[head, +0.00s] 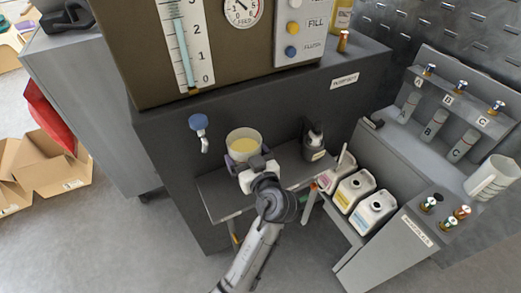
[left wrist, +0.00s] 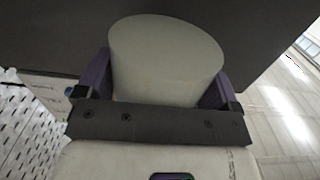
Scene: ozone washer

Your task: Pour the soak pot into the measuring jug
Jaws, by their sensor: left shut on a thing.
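The soak pot (head: 243,147) is a pale, round, open-topped pot with yellow liquid inside, upright in front of the dark cabinet. My left gripper (head: 243,160) is shut on it, with purple fingers on either side. In the left wrist view the soak pot (left wrist: 165,60) is a plain pale cylinder between both fingers (left wrist: 160,85). I cannot tell whether its base touches the grey shelf. The measuring jug (head: 492,177) looks like the white jug with a handle on the right-hand bench, well apart from my gripper. My right gripper is not in view.
A grey fold-out shelf (head: 220,198) holds a dark bottle (head: 315,143) right of the pot. A blue-handled tap (head: 198,124) is at its left. White canisters (head: 370,208) stand lower right. Small valves (head: 445,208) stand near the jug. Cardboard boxes (head: 45,165) lie far left.

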